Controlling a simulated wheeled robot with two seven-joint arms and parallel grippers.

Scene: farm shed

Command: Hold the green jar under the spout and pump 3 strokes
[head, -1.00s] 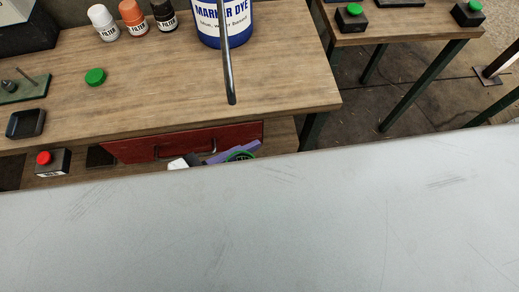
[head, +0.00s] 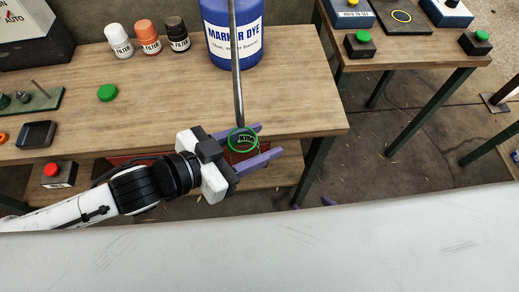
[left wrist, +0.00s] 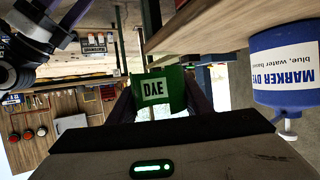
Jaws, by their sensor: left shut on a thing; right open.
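My left gripper (head: 259,148) has purple fingers shut around the green jar (head: 243,151), in front of the bench. The jar's open green rim faces up in the head view. The jar also shows in the left wrist view (left wrist: 172,88), with a white DYE label. The thin grey spout (head: 237,80) comes down past the blue MARKER DYE container (head: 217,45), and its lower end appears over the jar's mouth; the height gap is unclear. The pump top is out of the head view. My right gripper (left wrist: 65,12) shows only partly in the left wrist view, empty and apart from the jar.
The wooden bench (head: 150,95) carries white, orange and dark filter bottles, a green lid (head: 107,93) and a dark tray (head: 36,135). A red button box (head: 57,175) sits lower left. A second table (head: 420,58) with button boxes stands right. A pale grey surface (head: 300,245) fills the foreground.

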